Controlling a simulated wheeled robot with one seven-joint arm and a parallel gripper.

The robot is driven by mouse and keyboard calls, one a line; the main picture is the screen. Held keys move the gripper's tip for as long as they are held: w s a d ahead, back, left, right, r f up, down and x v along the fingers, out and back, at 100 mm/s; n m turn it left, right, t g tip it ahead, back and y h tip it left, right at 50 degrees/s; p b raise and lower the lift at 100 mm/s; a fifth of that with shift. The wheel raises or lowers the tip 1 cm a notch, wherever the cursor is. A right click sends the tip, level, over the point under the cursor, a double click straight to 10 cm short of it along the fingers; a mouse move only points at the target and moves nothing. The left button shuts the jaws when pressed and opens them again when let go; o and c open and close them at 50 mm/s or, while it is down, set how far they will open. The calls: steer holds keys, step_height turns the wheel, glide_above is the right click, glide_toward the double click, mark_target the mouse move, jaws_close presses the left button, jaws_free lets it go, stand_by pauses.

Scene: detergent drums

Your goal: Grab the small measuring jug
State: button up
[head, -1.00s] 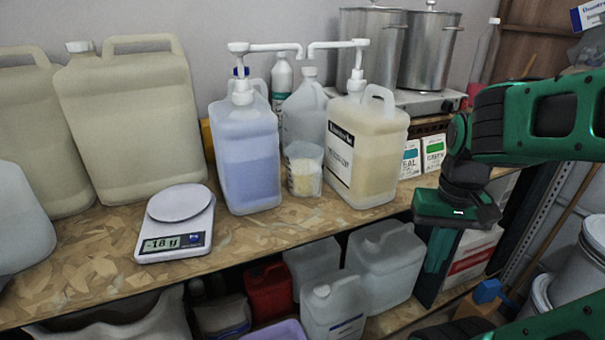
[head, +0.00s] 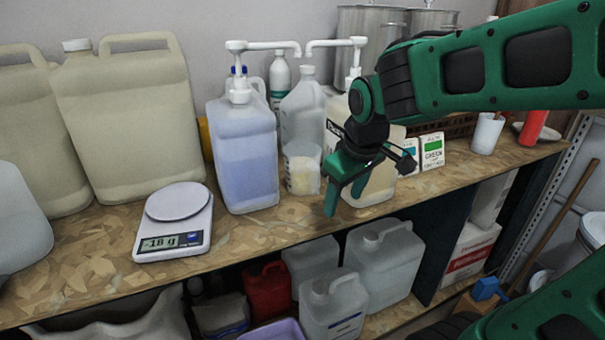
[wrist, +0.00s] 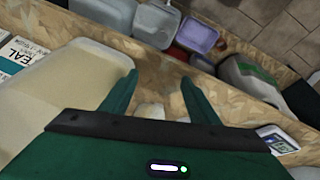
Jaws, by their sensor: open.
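The small measuring jug (head: 302,170) is translucent, with pale yellowish contents. It stands upright on the wooden shelf between the blue-liquid pump canister and the pale yellow pump canister in the head view. My gripper (head: 346,198) is open and empty, in front of the yellow canister and to the right of the jug, apart from it. In the wrist view the two fingers (wrist: 159,82) point out over the shelf's front edge. A whitish shape shows low between them; I cannot tell whether it is the jug.
The blue canister (head: 246,155) stands left of the jug and the yellow canister (head: 337,125) right, partly hidden by my arm. A clear canister (head: 303,105) is behind. A scale (head: 174,220) sits further left. Bare shelf (head: 255,232) lies in front; several containers stand below.

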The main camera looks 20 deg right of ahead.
mark_target(314, 165)
steer(key=w+a+r+n+g, duration=0.1)
steer(key=w+a+r+n, duration=0.1)
steer(key=w+r+n, duration=0.4)
steer(key=w+a+r+n+g, duration=0.1)
steer(key=w+a+r+n, duration=0.1)
steer(key=r+n, duration=0.65)
steer(key=shift+n, duration=0.65)
steer(key=f, duration=0.4)
steer(key=w+f, duration=0.1)
steer(key=f, duration=0.1)
steer(key=shift+d+f, duration=0.25)
steer(key=shift+f, duration=0.1)
steer(key=shift+w+d+f, duration=0.15)
steer(key=shift+w+f, duration=0.05)
steer(key=shift+f, duration=0.65)
steer(key=shift+w+d+f, duration=0.1)
steer(key=shift+w+f, duration=0.05)
steer(key=shift+f, duration=0.7)
steer(key=shift+w+d+f, duration=0.15)
steer(key=shift+w+f, duration=0.05)
steer(key=shift+f, duration=0.65)
jaws_close()
